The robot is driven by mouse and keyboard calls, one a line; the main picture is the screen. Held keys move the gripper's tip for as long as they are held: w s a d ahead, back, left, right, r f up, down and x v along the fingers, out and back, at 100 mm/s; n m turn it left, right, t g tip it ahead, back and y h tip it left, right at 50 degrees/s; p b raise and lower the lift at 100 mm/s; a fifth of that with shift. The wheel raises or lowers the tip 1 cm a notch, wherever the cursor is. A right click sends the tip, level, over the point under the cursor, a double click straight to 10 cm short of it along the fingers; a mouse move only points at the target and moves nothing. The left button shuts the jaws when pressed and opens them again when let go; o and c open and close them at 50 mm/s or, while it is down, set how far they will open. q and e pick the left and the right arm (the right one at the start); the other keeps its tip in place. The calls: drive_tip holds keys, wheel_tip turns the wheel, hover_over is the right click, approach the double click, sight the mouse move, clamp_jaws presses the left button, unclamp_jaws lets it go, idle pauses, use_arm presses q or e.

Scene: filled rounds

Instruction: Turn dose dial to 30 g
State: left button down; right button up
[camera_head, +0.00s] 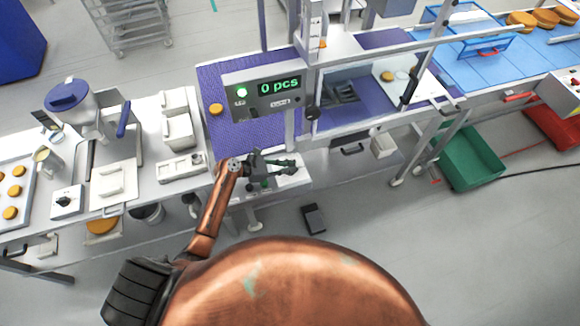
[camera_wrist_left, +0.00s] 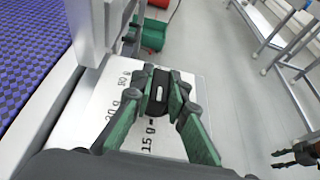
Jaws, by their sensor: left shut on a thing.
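The dose dial is a small black knob with a pale mark, seen in the left wrist view (camera_wrist_left: 158,95). It sits on a white panel (camera_wrist_left: 90,125) printed with gram labels. "15 g" is readable on the near side; two other labels run up the left side, partly hard to read. My left gripper (camera_head: 292,168) reaches the panel below the scale display, its green fingers closed around the knob in the left wrist view (camera_wrist_left: 160,100). The exact setting of the mark is unclear. A copper and dark gripper (camera_wrist_left: 285,158), apparently my right one, shows small at the right edge.
A display (camera_head: 270,88) above reads "0 pcs" beside a lit green lamp. A purple belt (camera_head: 240,135) lies behind the panel. A white bench (camera_head: 95,150) with equipment stands to the left. A green crate (camera_head: 470,160) is on the floor at right; a small dark pedal-like box (camera_head: 313,219) lies below.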

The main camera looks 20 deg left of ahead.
use_arm(q)
drive_tip(key=shift+w+m+g+h, duration=0.1)
drive_tip(key=shift+m+g+h, duration=0.3)
drive_tip(key=shift+m+g, duration=0.2)
drive_tip(key=shift+a+m+g+h+b, duration=0.1)
drive_tip(key=shift+m+g+h+b, duration=0.25)
drive_tip(key=shift+m+g, duration=0.4)
drive_tip(key=m+g+b, duration=0.1)
drive_tip(key=m+g, duration=0.1)
drive_tip(key=g, duration=0.1)
drive_tip(key=shift+w+m+h+b, duration=0.1)
drive_tip(key=shift+m+h+b, duration=0.25)
drive_tip(key=shift+b, duration=0.05)
drive_tip(key=m+g+b, duration=0.5)
drive_tip(key=g+b, duration=0.1)
drive_tip(key=shift+f+b, duration=0.15)
drive_tip(key=shift+b, duration=0.15)
drive_tip(key=shift+m+g+y+b, duration=0.5)
drive_tip(key=shift+g, duration=0.05)
drive_tip(key=shift+s, duration=0.2)
